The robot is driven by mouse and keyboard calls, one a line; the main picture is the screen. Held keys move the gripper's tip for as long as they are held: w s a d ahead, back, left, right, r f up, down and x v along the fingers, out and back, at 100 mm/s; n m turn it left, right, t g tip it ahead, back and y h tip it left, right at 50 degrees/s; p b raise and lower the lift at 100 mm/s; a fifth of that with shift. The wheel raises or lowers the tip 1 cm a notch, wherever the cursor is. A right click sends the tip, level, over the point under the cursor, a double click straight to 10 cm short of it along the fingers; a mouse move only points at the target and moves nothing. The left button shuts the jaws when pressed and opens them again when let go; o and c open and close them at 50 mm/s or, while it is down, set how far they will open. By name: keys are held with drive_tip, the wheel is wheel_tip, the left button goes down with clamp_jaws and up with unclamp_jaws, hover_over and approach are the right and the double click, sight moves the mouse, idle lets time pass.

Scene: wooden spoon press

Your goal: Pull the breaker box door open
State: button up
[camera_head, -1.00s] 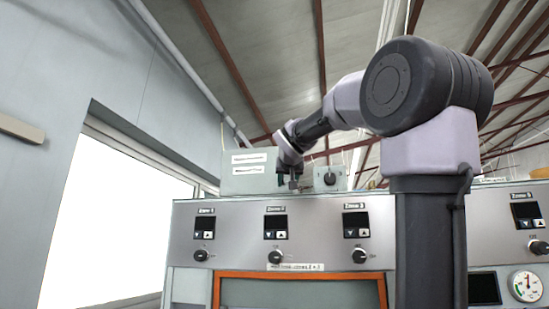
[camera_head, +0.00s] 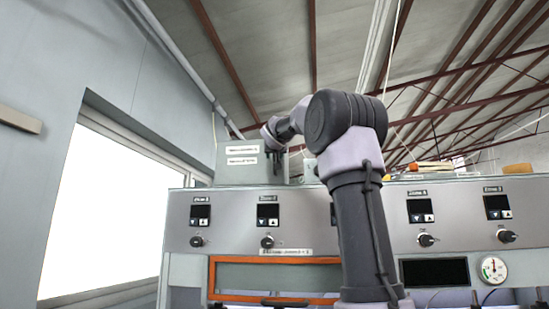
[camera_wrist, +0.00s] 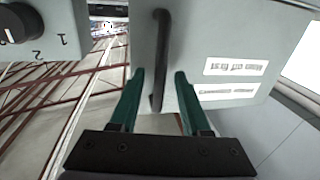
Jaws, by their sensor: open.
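The breaker box (camera_head: 230,175) is a pale grey box with two white labels, standing on top of the control panel. In the wrist view its door (camera_wrist: 215,35) fills the upper middle and right, with a dark vertical bar handle (camera_wrist: 161,30). I see no clear gap at the door's edge. My gripper (camera_wrist: 159,76) is open, its two green fingers on either side of the handle's lower part. I cannot tell whether either finger touches it. In the head view my gripper (camera_head: 277,168) is small and partly hidden at the box's right side.
A grey box with a numbered black knob (camera_wrist: 18,22) stands beside the breaker box. The control panel (camera_head: 225,230) below carries displays, knobs and a gauge (camera_head: 493,268). An orange-framed window (camera_head: 270,260) sits low on it. A wall with a bright window (camera_head: 100,215) is at left.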

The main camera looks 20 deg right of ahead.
drive_tip(key=shift+w+d, duration=0.2)
drive_tip(key=shift+w, duration=0.35)
clamp_jaws()
idle(1.1)
